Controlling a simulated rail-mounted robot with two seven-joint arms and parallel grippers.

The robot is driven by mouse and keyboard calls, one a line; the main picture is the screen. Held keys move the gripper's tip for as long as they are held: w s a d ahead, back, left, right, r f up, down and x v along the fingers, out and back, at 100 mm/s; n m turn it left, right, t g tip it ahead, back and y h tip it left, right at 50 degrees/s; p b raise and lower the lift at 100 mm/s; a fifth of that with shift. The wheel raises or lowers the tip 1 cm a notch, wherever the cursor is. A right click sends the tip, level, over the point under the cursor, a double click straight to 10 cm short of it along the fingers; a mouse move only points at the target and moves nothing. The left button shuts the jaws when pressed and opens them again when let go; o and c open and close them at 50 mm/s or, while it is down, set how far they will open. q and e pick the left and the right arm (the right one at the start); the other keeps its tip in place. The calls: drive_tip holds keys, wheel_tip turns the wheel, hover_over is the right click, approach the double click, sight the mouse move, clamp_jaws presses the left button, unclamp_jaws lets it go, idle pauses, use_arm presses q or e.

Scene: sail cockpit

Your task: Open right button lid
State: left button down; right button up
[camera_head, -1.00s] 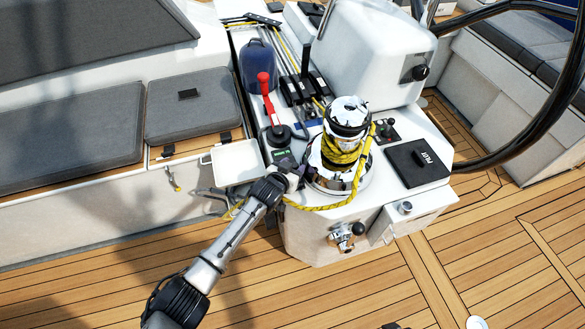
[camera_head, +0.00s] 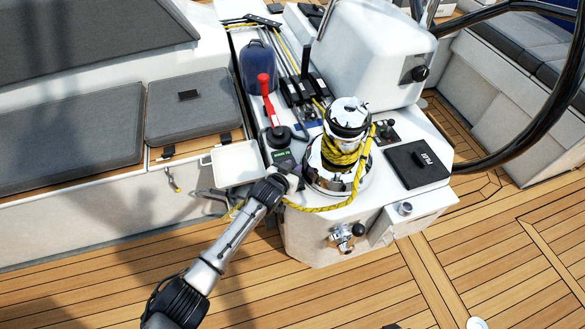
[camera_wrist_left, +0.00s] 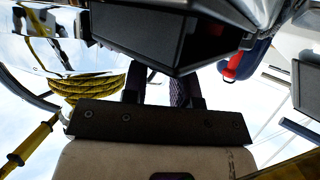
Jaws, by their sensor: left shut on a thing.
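My left gripper (camera_head: 288,178) is at the left front edge of the white console (camera_head: 310,235), just left of the chrome winch. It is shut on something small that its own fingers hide. Beside it is a small dark panel with a green display (camera_head: 281,156). I cannot clearly make out the right button lid in either view. In the left wrist view a dark bar with screws (camera_wrist_left: 160,122) crosses close to the camera, above a pale surface. My right gripper is not in view.
The winch (camera_head: 345,125) is wrapped with yellow rope (camera_head: 330,206). A red lever (camera_head: 268,95) stands behind. A white square panel (camera_head: 237,163) juts out left of the gripper. A black plate (camera_head: 417,164) lies right, near the steering wheel (camera_head: 535,110).

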use_arm(q)
drive_tip(key=shift+a, duration=0.1)
drive_tip(key=shift+s+a+r+n+t+h+b, duration=0.15)
drive_tip(key=shift+a+n+t+h+b, duration=0.15)
drive_tip(key=shift+n+t+h+b, duration=0.35)
drive_tip(key=shift+a+r+n+h+b, duration=0.25)
drive_tip(key=shift+h+b, duration=0.2)
drive_tip(key=shift+b, duration=0.5)
drive_tip(key=n+t+b, duration=0.1)
drive_tip(key=a+t+h+b, duration=0.1)
drive_tip(key=b, duration=0.1)
drive_tip(key=shift+s+a+r+n, duration=0.1)
drive_tip(key=shift+s+r+n, duration=0.1)
drive_tip(key=shift+r+n, duration=0.15)
drive_tip(key=shift+a+r+n+t+h+b, duration=0.1)
drive_tip(key=shift+a+n+t+h+b, duration=0.05)
drive_tip(key=shift+n+t+h+b, duration=0.15)
drive_tip(key=c, duration=0.9)
unclamp_jaws()
drive_tip(key=shift+c, duration=0.2)
drive_tip(key=shift+r, duration=0.1)
